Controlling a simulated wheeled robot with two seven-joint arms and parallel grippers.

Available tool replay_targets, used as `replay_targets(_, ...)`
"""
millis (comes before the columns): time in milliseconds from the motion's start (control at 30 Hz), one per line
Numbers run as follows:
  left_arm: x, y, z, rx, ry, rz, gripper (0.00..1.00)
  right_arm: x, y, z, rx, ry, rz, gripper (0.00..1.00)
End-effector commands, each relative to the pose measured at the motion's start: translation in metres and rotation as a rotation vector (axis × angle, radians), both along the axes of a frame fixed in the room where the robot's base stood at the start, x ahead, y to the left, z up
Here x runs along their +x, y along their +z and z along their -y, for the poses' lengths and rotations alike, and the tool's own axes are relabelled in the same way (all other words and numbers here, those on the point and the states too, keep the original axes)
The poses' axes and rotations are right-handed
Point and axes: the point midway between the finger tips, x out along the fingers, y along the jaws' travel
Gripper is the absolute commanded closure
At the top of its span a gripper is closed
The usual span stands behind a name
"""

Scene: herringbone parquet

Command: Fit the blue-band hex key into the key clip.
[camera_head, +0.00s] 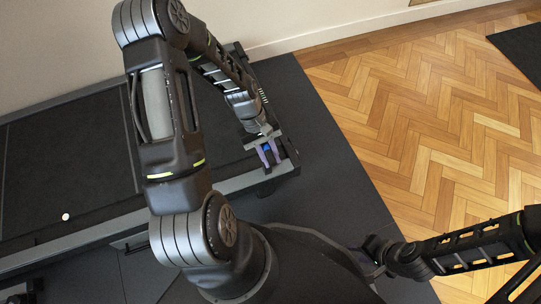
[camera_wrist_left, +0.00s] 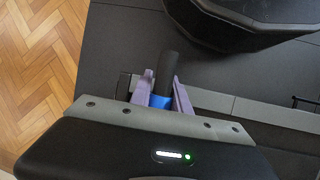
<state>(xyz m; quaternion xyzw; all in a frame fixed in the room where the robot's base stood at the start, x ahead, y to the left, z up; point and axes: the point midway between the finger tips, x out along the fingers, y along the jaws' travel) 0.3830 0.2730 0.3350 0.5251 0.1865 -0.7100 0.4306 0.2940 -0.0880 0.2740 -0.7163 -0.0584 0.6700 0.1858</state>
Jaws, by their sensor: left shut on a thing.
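My left gripper (camera_head: 267,156) is over the near right corner of the dark workbench. Its purple fingers are shut on the blue-band hex key (camera_head: 267,148). In the left wrist view the left gripper (camera_wrist_left: 164,88) has the key's blue band (camera_wrist_left: 160,101) between its fingers, with a dark shaft (camera_wrist_left: 169,66) reaching beyond them. The key's lower end is hidden. I cannot make out the key clip for certain; a small dark block shows beside the fingers in the wrist view. My right gripper (camera_head: 376,250) is low at the right, away from the bench; its jaws are too unclear to read.
The workbench (camera_head: 65,150) has a dark top and a grey front edge. A small white round thing (camera_head: 65,216) lies near its front left. Dark matting (camera_head: 310,140) and herringbone parquet (camera_head: 440,110) are clear to the right. A pale wall stands behind.

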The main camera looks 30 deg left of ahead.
Motion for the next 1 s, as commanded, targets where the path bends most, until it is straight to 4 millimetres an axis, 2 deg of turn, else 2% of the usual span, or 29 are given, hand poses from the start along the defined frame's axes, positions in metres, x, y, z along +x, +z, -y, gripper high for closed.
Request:
replay_targets(500,0.0,-0.015,0.0,0.0,0.0,0.0,1.0,0.0,-0.011,0.0,0.0,0.0,0.0,0.64)
replay_targets(867,0.0,-0.018,0.0,0.0,0.0,0.0,1.0,0.001,-0.014,0.001,-0.001,-0.002,0.001,0.64)
replay_targets(900,0.0,-0.018,0.0,0.0,0.0,0.0,0.76,0.001,-0.014,0.001,-0.001,-0.002,0.001,0.64)
replay_targets(1000,0.0,-0.019,0.0,0.0,0.0,0.0,0.68,0.001,-0.014,0.001,-0.002,-0.002,0.002,0.64)
